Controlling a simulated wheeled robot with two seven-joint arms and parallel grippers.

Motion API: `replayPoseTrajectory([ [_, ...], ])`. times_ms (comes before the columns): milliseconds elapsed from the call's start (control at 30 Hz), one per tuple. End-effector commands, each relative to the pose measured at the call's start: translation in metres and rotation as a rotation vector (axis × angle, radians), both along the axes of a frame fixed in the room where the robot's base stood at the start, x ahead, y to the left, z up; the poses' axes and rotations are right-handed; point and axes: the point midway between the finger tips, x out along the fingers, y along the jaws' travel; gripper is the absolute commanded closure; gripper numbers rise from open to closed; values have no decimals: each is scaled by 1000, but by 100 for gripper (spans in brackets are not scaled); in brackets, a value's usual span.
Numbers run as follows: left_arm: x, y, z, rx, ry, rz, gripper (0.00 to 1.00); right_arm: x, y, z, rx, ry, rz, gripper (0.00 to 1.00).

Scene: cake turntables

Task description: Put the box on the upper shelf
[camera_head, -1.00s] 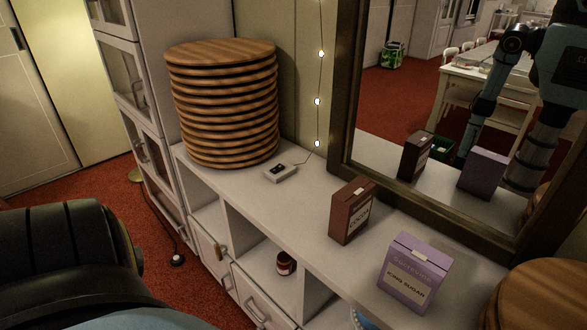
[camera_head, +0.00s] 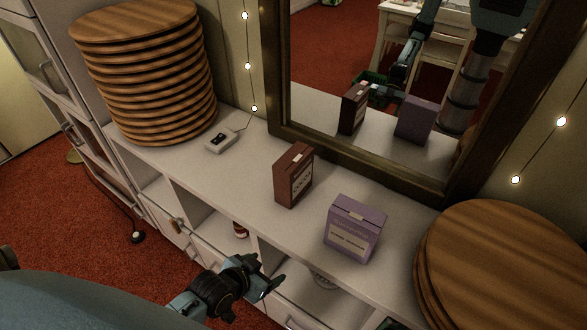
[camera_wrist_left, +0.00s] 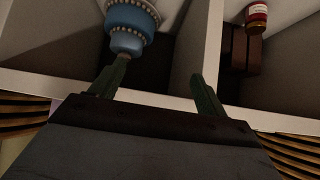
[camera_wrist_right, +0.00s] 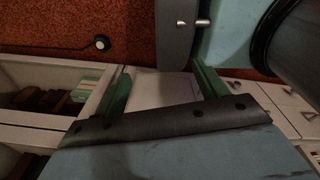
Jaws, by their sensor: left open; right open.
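A brown cocoa box (camera_head: 293,176) and a purple icing sugar box (camera_head: 354,229) stand upright and apart on the white cabinet top (camera_head: 235,183). My left gripper (camera_head: 272,284) is open and empty in front of the cabinet, below the level of its top and near the open compartments. In the left wrist view its fingers (camera_wrist_left: 155,85) stand apart before the shelf edge. My right gripper (camera_wrist_right: 162,80) shows only in its wrist view, open. A green and white box (camera_wrist_right: 92,88) lies in a compartment to its left there. I cannot tell whether anything pale touches its fingers.
Stacked wooden boards (camera_head: 150,75) stand at the left, more boards (camera_head: 505,250) at the right. A framed mirror (camera_head: 360,60) stands behind the boxes. A small device (camera_head: 220,139) lies on top. Compartments hold a jar (camera_head: 240,229) and a blue tiered cake (camera_wrist_left: 130,22).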

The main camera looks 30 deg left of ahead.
Motion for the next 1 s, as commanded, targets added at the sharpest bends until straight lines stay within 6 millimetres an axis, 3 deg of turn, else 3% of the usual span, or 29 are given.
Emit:
replayPoseTrajectory([
  [33,9,-3,29,-11,-47,-8,25,4,1,7,2,-8,-1,28],
  [200,41,-8,117,-68,-268,-29,25,9,6,18,9,-16,-4,28],
  [300,55,-2,139,-97,-393,-21,25,8,11,19,15,-15,-7,28],
  [700,82,37,175,-136,-723,53,25,5,15,19,19,-9,-9,28],
  [867,98,38,178,-138,-750,62,25,4,12,18,16,-7,-9,28],
  [1000,125,35,178,-138,-750,62,25,3,9,17,12,-6,-8,28],
])
